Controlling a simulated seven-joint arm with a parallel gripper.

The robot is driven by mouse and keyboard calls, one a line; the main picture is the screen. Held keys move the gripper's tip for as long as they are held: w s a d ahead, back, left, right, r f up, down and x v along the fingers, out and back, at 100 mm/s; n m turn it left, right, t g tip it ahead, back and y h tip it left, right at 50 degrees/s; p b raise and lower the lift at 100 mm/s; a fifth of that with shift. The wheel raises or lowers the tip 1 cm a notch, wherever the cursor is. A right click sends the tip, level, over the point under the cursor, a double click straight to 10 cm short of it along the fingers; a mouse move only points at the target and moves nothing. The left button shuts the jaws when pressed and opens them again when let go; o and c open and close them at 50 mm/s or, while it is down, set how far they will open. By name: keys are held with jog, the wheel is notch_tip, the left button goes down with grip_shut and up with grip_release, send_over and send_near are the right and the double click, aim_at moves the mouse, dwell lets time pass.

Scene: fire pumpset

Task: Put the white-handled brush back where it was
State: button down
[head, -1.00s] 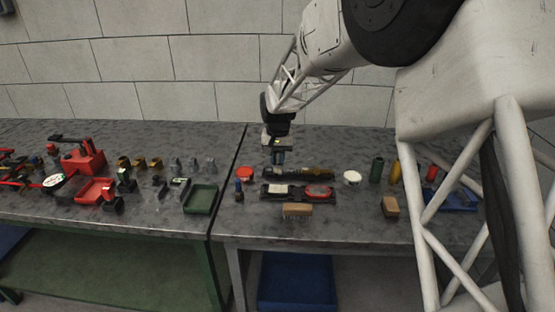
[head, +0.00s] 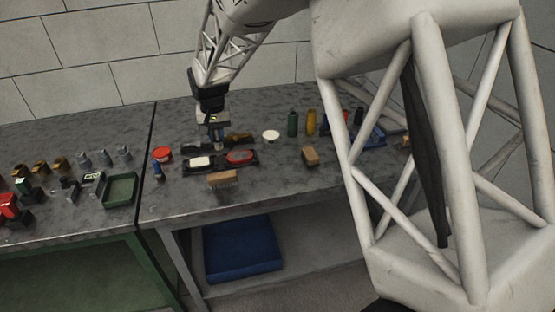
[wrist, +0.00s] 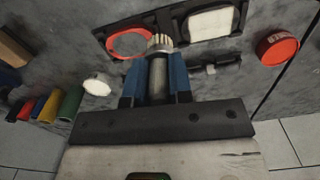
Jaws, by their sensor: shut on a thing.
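My gripper (head: 216,143) points down behind the dark tray (head: 220,169) on the right-hand bench. In the wrist view its blue fingers (wrist: 158,75) are shut on a grey cylindrical brush (wrist: 157,77) with a pale bristle tip. I cannot see any white handle on it. The tray, also in the wrist view (wrist: 172,37), holds a white rectangular piece (head: 200,161) and a red oval piece (head: 240,156). The bristle tip overlaps the tray's near edge in the wrist view; I cannot tell whether they touch.
A wooden block brush (head: 222,179) lies in front of the tray, another wooden block (head: 311,157) to its right. A red tin (head: 163,153), white round tin (head: 271,136), green cylinder (head: 293,123) and yellow cylinder (head: 311,121) stand nearby. The bench's front right is clear.

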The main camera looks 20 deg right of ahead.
jog(key=s+d+f+m, duration=0.1)
jog(key=s+d+f, duration=0.1)
jog(key=s+d, duration=0.5)
jog(key=s+d+f+m, duration=0.2)
jog(key=s+d, duration=0.6)
jog(key=d, duration=0.4)
jog(key=shift+s+d+m, duration=0.15)
jog(key=shift+s+m, duration=0.15)
jog(key=shift+w, duration=0.15)
jog(key=w, duration=0.5)
jog(key=w+f, duration=0.1)
jog(key=w, duration=0.9)
jog(key=shift+w+d+f, duration=0.25)
jog(key=shift+w+d, duration=0.1)
jog(key=shift+w, duration=0.05)
jog(key=shift+f, duration=1.75)
jog(key=shift+f, duration=0.15)
jog(key=c, duration=1)
grip_release()
